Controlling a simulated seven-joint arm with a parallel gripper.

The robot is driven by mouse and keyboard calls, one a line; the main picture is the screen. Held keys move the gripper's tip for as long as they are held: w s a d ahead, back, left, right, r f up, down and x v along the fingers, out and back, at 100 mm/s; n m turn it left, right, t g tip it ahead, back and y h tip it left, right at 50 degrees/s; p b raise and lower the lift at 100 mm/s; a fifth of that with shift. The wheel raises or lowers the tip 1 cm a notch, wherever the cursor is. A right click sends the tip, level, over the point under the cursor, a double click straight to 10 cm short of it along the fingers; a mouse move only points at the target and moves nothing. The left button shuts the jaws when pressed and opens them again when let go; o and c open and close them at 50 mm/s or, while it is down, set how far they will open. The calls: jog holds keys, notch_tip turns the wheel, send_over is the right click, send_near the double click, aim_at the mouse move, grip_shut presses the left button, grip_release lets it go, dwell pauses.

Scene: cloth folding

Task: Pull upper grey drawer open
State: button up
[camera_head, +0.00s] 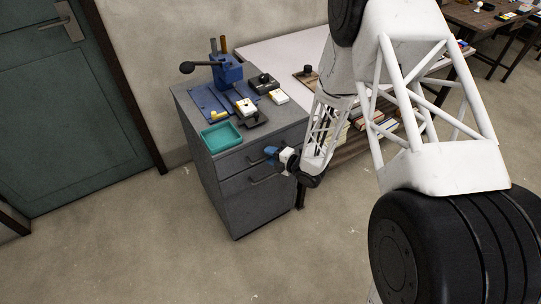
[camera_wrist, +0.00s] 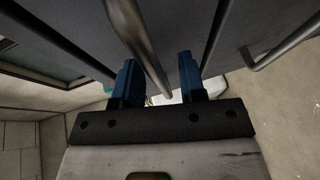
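The grey cabinet (camera_head: 244,206) stands against the wall with its drawer fronts facing me. The upper grey drawer (camera_head: 236,164) looks flush with the cabinet. Its bar handle (camera_wrist: 142,45) runs between the two blue fingers of my gripper (camera_wrist: 157,78) in the wrist view. The fingers are spread, with visible gaps to the bar, so my gripper is open. In the head view my gripper (camera_head: 272,153) is at the upper drawer's front and partly hides the handle. The lower drawer's handle (camera_wrist: 284,44) is to the right in the wrist view.
On the cabinet top are a teal tray (camera_head: 221,137), a blue press (camera_head: 228,75) and small black and yellow-white parts (camera_head: 245,106). A white-topped table (camera_head: 285,52) adjoins on the right. The floor (camera_head: 180,240) in front is clear.

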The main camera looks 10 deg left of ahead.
jog(key=shift+a, duration=0.1)
grip_shut()
dwell(0.4)
jog(key=s+d, duration=0.9)
jog(key=shift+d, duration=0.15)
jog(key=shift+s, duration=0.1)
grip_release()
